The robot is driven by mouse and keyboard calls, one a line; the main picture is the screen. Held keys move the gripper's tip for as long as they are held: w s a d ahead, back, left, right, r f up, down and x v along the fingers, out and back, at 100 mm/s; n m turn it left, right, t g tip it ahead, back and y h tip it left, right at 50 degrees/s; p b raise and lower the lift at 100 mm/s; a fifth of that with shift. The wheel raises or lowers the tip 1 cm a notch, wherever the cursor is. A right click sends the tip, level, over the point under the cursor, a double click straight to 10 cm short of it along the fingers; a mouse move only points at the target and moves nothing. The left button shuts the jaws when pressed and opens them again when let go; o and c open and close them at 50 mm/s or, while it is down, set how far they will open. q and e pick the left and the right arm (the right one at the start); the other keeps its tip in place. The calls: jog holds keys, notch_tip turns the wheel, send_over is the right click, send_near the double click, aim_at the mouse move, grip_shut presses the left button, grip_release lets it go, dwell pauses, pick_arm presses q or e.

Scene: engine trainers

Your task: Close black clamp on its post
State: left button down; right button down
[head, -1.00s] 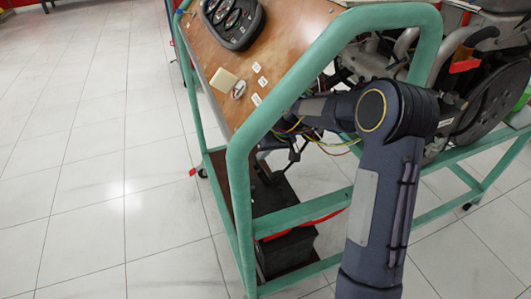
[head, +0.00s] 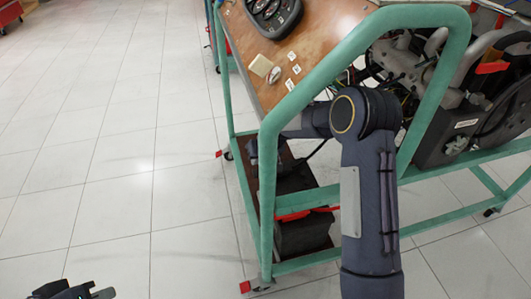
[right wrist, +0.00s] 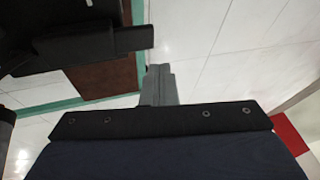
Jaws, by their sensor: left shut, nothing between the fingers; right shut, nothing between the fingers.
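The black battery (head: 303,237) sits on the low shelf of the green-framed engine trainer, partly behind the frame and my right arm. I cannot pick out the black clamp or its post for sure in the head view. My right arm reaches in under the slanted panel, and its hand is hidden there. In the right wrist view my right gripper's grey fingers (right wrist: 160,84) are together and empty. A dark block with a black bar (right wrist: 95,46) lies to their upper left; I cannot tell whether it is the battery. My left gripper (head: 103,293) is shut, low at the left.
The green tube frame (head: 268,190) stands close around my right arm. The wooden panel (head: 300,35) with gauges overhangs it. Engine parts (head: 465,110) are at the right. The tiled floor (head: 120,180) at the left is clear.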

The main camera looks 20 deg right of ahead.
jog(key=shift+w+a+f+b, duration=0.1)
jog(key=shift+a+f+b, duration=0.25)
jog(key=shift+f, duration=0.55)
jog(key=shift+s+a+f+b, duration=0.1)
jog(key=shift+a+f+b, duration=0.25)
jog(key=shift+f, duration=0.5)
jog(key=shift+w+a+f+b, duration=0.15)
jog(key=shift+a+f, duration=0.3)
jog(key=shift+f, duration=0.45)
jog(key=p+v, duration=0.2)
jog(key=v, duration=0.5)
jog(key=shift+r, duration=0.35)
jog(key=shift+s+d, duration=0.1)
jog(key=shift+s, duration=0.1)
